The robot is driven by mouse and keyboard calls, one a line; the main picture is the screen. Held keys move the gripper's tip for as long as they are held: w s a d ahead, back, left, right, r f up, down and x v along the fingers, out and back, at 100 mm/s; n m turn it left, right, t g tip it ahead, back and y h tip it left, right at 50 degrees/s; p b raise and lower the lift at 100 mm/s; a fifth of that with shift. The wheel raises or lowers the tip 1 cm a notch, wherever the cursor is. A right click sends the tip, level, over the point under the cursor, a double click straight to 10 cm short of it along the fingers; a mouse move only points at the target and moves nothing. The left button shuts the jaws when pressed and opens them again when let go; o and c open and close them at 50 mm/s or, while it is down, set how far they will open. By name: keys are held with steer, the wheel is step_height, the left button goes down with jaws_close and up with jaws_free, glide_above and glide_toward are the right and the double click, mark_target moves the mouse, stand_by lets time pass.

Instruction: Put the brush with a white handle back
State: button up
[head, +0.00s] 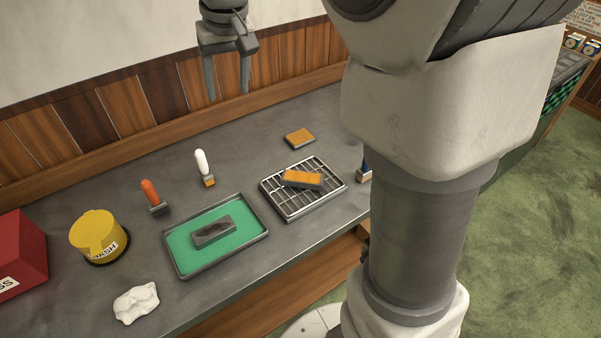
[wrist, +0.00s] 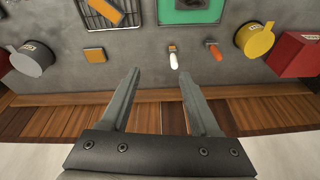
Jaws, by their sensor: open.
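The brush with a white handle (head: 201,162) is on the grey worktop, behind the green-lined tray, its orange-and-grey head towards the front; I cannot tell whether it stands or lies. It also shows in the wrist view (wrist: 173,58), beyond the fingertips. My gripper (head: 228,92) is open and empty, high above the back of the worktop near the wood panelling, apart from the brush. Its two spread fingers also show in the wrist view (wrist: 159,72).
An orange-handled brush (head: 150,193) is left of the white one. The green-lined tray (head: 258,207) holds a dark block. A wire rack (head: 332,188), orange block (head: 299,138), yellow container (head: 95,233), red box (head: 20,257) and white rag (head: 136,302) surround. My arm hides the right side.

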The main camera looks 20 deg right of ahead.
steer(key=s+d+f+t, duration=0.1)
steer(key=s+d, duration=0.1)
steer(key=s, duration=1)
steer(key=s+d+f+t, duration=0.1)
steer(key=s+d+f, duration=0.1)
steer(key=s, duration=0.9)
steer(key=shift+s+m+t+h, duration=0.4)
steer(key=shift+d, duration=0.2)
